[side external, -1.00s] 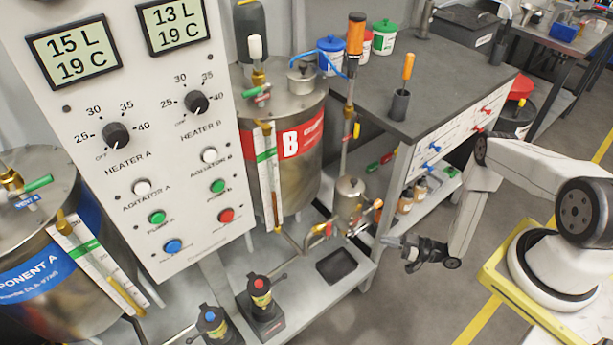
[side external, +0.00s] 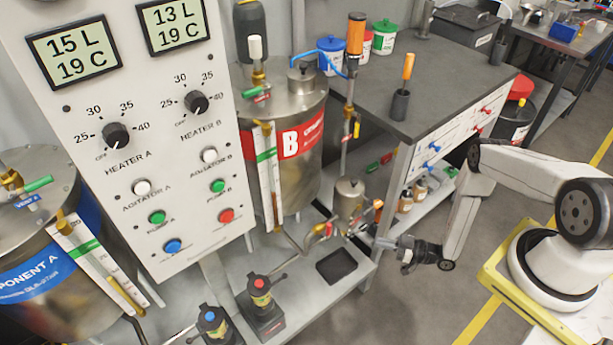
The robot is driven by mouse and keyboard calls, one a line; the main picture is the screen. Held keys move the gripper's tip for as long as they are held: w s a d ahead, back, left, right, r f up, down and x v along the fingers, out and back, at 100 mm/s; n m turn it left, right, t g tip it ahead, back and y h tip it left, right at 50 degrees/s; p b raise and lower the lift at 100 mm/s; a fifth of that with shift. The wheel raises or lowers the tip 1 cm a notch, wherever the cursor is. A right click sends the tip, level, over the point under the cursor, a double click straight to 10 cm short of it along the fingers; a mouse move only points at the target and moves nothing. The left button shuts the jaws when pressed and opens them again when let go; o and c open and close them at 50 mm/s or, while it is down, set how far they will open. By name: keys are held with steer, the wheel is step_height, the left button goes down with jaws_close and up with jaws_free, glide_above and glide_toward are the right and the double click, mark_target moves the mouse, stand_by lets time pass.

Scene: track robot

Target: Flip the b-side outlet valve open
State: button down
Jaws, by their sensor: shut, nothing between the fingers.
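The B tank (side external: 305,165) is a steel drum with a red label, left of centre. A pipe from its base runs right to a brass valve with a small red handle (side external: 328,230). Right of it stands a small metal canister (side external: 350,196), with an orange-tipped handle (side external: 378,204) beside it. Which of these is the outlet valve I cannot tell for sure. My gripper (side external: 357,233) reaches in from the right, shut and empty, its tips among the fittings just right of the red handle and below the orange tip. Contact is too small to make out.
A black tray (side external: 337,266) sits on the grey bench below the fittings. The control panel (side external: 150,130) stands at left, and a dark-topped workbench (side external: 425,85) behind my arm. Open floor lies in front of the bench.

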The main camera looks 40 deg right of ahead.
mark_target(329, 231)
steer(key=x, duration=1.3)
steer(key=shift+a+r+n+g+h, duration=0.2)
steer(key=shift+n+g+h, duration=0.25)
steer(key=shift+n, duration=0.45)
stand_by(0.5)
steer(key=shift+a+n+g, duration=0.25)
steer(key=shift+n+g, duration=0.1)
steer(key=shift+n, duration=0.15)
steer(key=a+n+h, duration=0.1)
steer(key=n+h, duration=0.1)
steer(key=a+f+n+g+h, duration=0.1)
steer(key=a+n+h, duration=0.1)
steer(key=h, duration=0.1)
steer(key=a+f+n+g+h, duration=0.1)
steer(key=n+h, duration=0.1)
steer(key=n, duration=0.1)
steer(key=shift+a+h, duration=0.25)
steer(key=shift+a, duration=0.15)
steer(key=shift+d, duration=0.25)
steer(key=shift+d+f, duration=0.3)
steer(key=shift+d, duration=0.2)
